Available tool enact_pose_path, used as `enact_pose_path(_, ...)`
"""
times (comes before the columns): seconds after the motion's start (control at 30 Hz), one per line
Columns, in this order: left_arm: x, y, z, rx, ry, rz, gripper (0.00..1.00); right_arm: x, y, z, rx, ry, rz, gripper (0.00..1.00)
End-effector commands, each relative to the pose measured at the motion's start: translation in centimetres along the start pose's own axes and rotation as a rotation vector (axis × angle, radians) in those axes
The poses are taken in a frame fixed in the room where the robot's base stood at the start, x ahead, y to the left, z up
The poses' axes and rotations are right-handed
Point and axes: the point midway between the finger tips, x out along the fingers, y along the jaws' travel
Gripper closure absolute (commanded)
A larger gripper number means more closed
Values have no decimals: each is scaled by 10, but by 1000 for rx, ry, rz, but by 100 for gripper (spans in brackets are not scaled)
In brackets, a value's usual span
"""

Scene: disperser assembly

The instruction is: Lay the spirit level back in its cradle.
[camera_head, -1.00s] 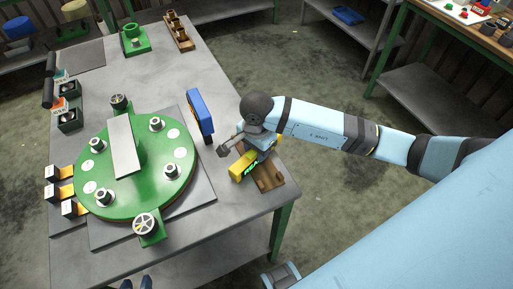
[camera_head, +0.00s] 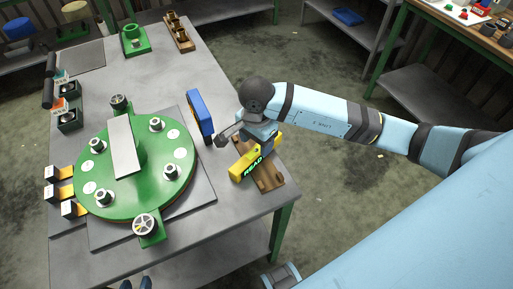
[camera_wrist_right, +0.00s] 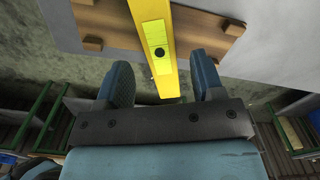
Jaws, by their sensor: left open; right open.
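My right gripper (camera_head: 262,143) is just above the level. In the wrist view its fingers (camera_wrist_right: 161,84) are open on either side of the level, with gaps.
A blue upright block (camera_head: 200,113) stands just left of the right gripper. A green round turntable (camera_head: 180,181) with knobs fills the bench's left middle. A green fixture (camera_head: 134,40) and a wooden rack (camera_head: 179,32) stand at the back. Grey bench top between is clear.

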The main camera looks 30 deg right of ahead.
Motion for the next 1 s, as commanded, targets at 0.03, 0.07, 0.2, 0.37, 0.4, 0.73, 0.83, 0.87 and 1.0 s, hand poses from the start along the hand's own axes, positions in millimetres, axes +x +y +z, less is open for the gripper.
enact_pose_path(0.03,1,0,1,-1,-1,0,57,-13,-1,-1,-3,3,-5,39)
enact_pose_path(0.07,1,0,2,-1,-2,0,57,-20,-1,0,-3,2,-5,39)
enact_pose_path(0.2,2,0,3,-2,-4,1,57,-48,-1,-1,-1,2,-4,39)
enact_pose_path(0.37,2,0,4,-3,-6,1,57,-71,0,0,0,2,-2,39)
enact_pose_path(0.4,2,0,4,-4,-6,1,57,-74,0,0,0,1,-1,39)
enact_pose_path(0.73,2,0,3,-5,-4,1,57,-81,0,0,0,0,1,39)
enact_pose_path(0.83,2,0,2,-5,-4,1,57,-81,0,0,0,0,1,39)
enact_pose_path(0.87,2,0,2,-5,-4,1,57,-81,0,0,0,0,1,39)
enact_pose_path(1.0,2,1,2,-5,-3,1,57,-81,0,0,0,0,1,39)
